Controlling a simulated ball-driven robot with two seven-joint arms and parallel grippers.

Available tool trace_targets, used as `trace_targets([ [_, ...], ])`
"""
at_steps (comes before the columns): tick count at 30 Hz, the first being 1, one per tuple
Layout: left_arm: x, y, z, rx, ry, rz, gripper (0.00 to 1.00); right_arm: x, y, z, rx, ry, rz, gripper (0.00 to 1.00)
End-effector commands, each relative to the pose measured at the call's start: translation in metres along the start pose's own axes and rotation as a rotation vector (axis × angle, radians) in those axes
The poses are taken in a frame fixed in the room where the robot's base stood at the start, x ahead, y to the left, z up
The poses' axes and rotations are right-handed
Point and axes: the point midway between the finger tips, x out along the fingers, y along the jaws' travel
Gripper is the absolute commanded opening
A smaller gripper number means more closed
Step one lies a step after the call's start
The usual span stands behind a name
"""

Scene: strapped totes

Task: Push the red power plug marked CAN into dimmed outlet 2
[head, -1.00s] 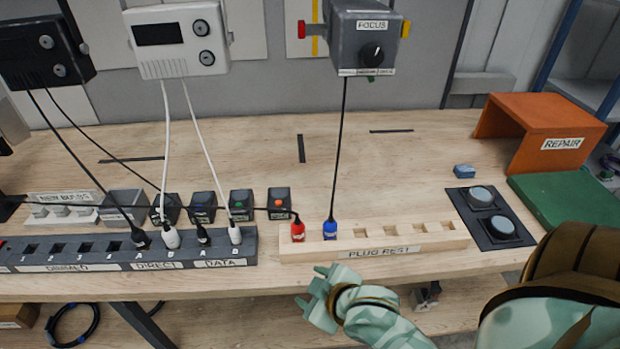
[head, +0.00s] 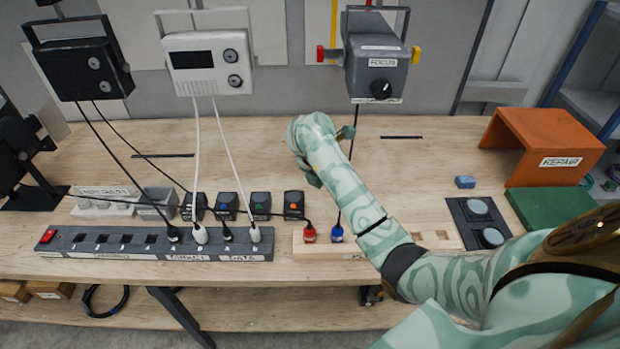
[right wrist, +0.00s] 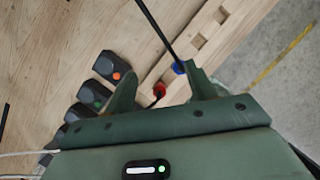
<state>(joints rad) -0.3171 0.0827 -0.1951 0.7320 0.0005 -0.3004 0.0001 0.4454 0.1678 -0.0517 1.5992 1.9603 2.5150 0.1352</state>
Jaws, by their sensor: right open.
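The red plug (head: 309,234) stands in the left end of the wooden plug rest (head: 300,246), with a black cable leading off left. Its CAN marking is not readable. The grey outlet strip (head: 60,247) is to the left; dimmed outlet 2 (head: 101,238) looks empty. My right gripper (right wrist: 160,78) is open and empty. In the right wrist view the red plug (right wrist: 159,91) shows between its fingers, beyond them, apparently not gripped. In the head view my right arm hides most of this gripper, above and behind the plug rest. My left gripper is out of view.
A blue plug (head: 337,234) stands right beside the red one, its cable rising to the FOCUS box (head: 377,75). Several plugs fill the strip's right half, their cables hanging above. Small dark blocks (head: 294,204) stand behind. Open bench lies farther back.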

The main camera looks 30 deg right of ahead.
Motion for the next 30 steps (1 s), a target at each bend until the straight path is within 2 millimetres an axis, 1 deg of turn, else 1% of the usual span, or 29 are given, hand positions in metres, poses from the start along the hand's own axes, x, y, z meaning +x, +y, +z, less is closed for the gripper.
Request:
trace_targets([
  [1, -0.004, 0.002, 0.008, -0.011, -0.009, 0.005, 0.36, -0.012, 0.007, -0.013, 0.038, 0.112, 0.011, 0.55],
  [3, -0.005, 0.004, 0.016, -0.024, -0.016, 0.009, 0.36, -0.023, 0.014, -0.031, 0.078, 0.239, 0.018, 0.55],
  [4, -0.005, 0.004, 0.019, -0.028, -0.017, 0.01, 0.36, -0.026, 0.016, -0.036, 0.089, 0.278, 0.02, 0.55],
  [6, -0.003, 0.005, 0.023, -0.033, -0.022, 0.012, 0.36, -0.03, 0.019, -0.045, 0.105, 0.338, 0.021, 0.55],
  [8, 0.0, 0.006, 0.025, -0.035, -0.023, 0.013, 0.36, -0.027, 0.02, -0.05, 0.112, 0.36, 0.02, 0.55],
  [11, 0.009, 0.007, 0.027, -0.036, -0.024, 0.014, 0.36, -0.013, 0.021, -0.057, 0.112, 0.366, 0.019, 0.55],
  [18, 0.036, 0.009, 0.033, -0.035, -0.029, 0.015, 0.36, 0.04, 0.022, -0.076, 0.111, 0.364, 0.017, 0.55],
  [24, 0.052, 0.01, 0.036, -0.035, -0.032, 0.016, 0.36, 0.082, 0.024, -0.092, 0.111, 0.362, 0.017, 0.55],
  [27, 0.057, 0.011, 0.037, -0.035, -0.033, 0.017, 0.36, 0.098, 0.025, -0.097, 0.112, 0.361, 0.019, 0.55],
  [30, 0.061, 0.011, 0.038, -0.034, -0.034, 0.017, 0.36, 0.11, 0.025, -0.102, 0.112, 0.361, 0.018, 0.55],
])
